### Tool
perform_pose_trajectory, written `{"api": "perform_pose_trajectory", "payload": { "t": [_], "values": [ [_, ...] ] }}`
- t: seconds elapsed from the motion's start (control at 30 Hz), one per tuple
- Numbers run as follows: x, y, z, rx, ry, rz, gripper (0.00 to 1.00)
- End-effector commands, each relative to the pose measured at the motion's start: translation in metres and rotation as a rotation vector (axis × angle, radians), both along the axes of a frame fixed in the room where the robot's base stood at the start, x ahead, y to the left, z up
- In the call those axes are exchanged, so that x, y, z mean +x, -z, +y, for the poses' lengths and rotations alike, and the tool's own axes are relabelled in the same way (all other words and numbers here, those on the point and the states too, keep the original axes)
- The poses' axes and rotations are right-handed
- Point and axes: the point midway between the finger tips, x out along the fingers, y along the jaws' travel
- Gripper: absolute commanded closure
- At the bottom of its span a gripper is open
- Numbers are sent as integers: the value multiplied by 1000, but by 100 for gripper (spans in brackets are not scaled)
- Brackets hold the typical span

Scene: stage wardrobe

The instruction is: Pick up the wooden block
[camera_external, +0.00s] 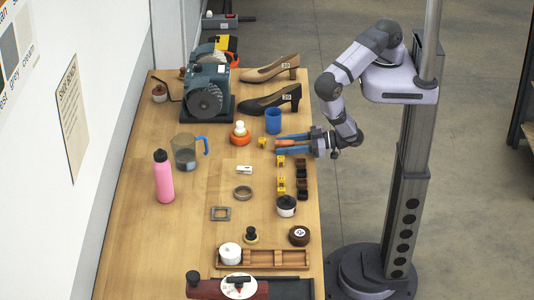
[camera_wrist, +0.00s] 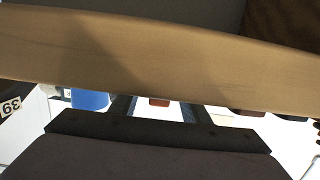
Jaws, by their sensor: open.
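My gripper (camera_external: 280,143) is open at the table's right edge, its blue fingers reaching left over the tabletop. A reddish-brown piece (camera_external: 293,143) shows between the fingers and may be the wooden block; I cannot tell whether it touches them. In the wrist view, the gripper (camera_wrist: 155,110) has its two dark fingers apart. A small reddish-brown piece (camera_wrist: 159,102) shows between them, mostly hidden by the pale band above. Several dark brown pieces (camera_external: 302,183) stand in a row nearer the table's front.
A blue cup (camera_external: 273,121) stands just behind the fingers, with a black shoe (camera_external: 270,100) beyond it. Small yellow pieces (camera_external: 281,161) lie in front, and an orange-and-white object (camera_external: 240,133) stands left. The table's front left is clear.

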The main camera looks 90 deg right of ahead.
Motion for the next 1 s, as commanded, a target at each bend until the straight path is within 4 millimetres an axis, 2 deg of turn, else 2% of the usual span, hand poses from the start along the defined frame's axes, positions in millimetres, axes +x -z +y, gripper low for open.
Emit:
{"api": "perform_pose_trajectory", "payload": {
  "t": [0.23,0.27,0.43,1.0],
  "values": [
    [1,0,0,0,-1,0,58],
    [1,0,0,0,-1,0,60],
    [1,0,0,0,0,0,100],
    [1,-7,0,0,0,0,100]
  ]
}}
